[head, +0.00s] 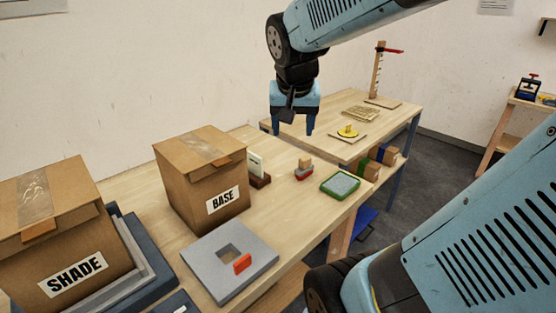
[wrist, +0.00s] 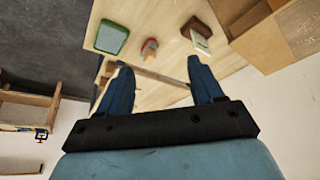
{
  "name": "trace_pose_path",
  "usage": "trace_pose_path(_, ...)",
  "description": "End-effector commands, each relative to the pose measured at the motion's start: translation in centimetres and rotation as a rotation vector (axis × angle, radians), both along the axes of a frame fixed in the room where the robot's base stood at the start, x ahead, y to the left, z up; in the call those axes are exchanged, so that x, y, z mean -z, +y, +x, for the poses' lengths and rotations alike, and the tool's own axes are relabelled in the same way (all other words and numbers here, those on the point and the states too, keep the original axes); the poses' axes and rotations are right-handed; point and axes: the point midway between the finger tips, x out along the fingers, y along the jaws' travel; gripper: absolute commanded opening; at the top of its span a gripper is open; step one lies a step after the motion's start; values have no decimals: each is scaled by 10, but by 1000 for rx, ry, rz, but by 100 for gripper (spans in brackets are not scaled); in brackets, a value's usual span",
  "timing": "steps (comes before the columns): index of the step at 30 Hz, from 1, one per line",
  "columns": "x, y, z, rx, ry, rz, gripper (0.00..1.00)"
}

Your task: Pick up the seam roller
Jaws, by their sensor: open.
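No thing in view is clearly marked as the seam roller. A small red piece with a wood-coloured top (head: 304,171) stands on the near table between the card holder and the green-rimmed tray; it is too small to tell whether it is the roller. It also shows in the wrist view (wrist: 150,46), beyond the fingertips. My gripper (head: 292,132) is open and empty, pointing down in the air around the gap between the two tables. Its two blue fingers (wrist: 160,68) are well apart in the wrist view and touch nothing.
The BASE box (head: 196,180) and SHADE box (head: 57,226) stand left. A card holder (head: 258,172), green-rimmed tray (head: 340,184) and grey plate (head: 202,265) with an orange-red block (head: 242,263) share the near table. The far table holds a yellow piece (head: 348,131) and a post (head: 377,75).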

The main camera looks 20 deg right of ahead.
Motion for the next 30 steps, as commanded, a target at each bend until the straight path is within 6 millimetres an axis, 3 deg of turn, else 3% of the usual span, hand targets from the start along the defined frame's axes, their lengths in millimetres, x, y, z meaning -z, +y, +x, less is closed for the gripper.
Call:
trace_pose_path(9, 38, -42, 74, 359, 33, 1, 66)
trace_pose_path(18, 87, -81, 132, 649, 24, 1, 66)
trace_pose_path(24, 108, -95, 151, 752, 12, 5, 66)
trace_pose_path(30, 124, -103, 156, 780, 10, 5, 66)
